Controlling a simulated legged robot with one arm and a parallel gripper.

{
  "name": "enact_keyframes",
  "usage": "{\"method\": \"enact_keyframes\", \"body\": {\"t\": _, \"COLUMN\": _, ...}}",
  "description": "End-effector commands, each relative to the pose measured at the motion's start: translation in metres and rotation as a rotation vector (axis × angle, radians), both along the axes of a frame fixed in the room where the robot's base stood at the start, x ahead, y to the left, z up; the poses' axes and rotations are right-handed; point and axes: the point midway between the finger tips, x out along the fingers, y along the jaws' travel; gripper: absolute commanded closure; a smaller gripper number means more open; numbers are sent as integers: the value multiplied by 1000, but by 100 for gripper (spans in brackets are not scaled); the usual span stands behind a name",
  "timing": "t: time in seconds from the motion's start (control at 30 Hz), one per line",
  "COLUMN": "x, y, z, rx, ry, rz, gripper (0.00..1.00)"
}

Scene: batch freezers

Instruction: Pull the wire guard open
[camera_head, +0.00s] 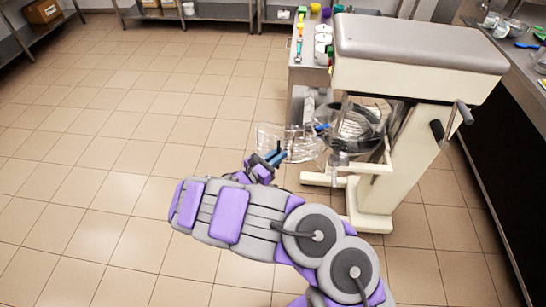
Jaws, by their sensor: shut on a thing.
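The wire guard (300,139) is a clear-looking wire cage on the left front side of a cream and grey floor mixer (418,65). It stands out to the left of the mixer's round bowl (366,121). My gripper (274,157), with blue fingers, is at the guard's lower left edge and is shut on the guard. The exact contact between fingers and wire is too small to make out. The guard's hinge side is hard to see against the bowl and mixer frame.
A narrow table (309,55) with containers and colourful utensils stands behind the mixer. A dark counter (490,110) with bowls runs along the right. Steel shelves with boxes line the back. The tiled floor (110,130) to the left is wide and clear.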

Motion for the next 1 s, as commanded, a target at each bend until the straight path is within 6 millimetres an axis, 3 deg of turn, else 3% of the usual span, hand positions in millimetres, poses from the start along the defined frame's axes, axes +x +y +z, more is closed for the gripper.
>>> {"method": "enact_keyframes", "body": {"t": 0.03, "x": 0, "y": -7, "z": 2, "rx": -4, "ry": -3, "rz": -13, "gripper": 100}}
{"method": "enact_keyframes", "body": {"t": 0.07, "x": 0, "y": -7, "z": 2, "rx": -3, "ry": -3, "rz": -13, "gripper": 83}}
{"method": "enact_keyframes", "body": {"t": 0.2, "x": 0, "y": -6, "z": 2, "rx": -2, "ry": -3, "rz": -10, "gripper": 70}}
{"method": "enact_keyframes", "body": {"t": 0.67, "x": -5, "y": 12, "z": 0, "rx": -7, "ry": -1, "rz": 0, "gripper": 70}}
{"method": "enact_keyframes", "body": {"t": 1.0, "x": -46, "y": 57, "z": 2, "rx": -2, "ry": -2, "rz": 3, "gripper": 70}}
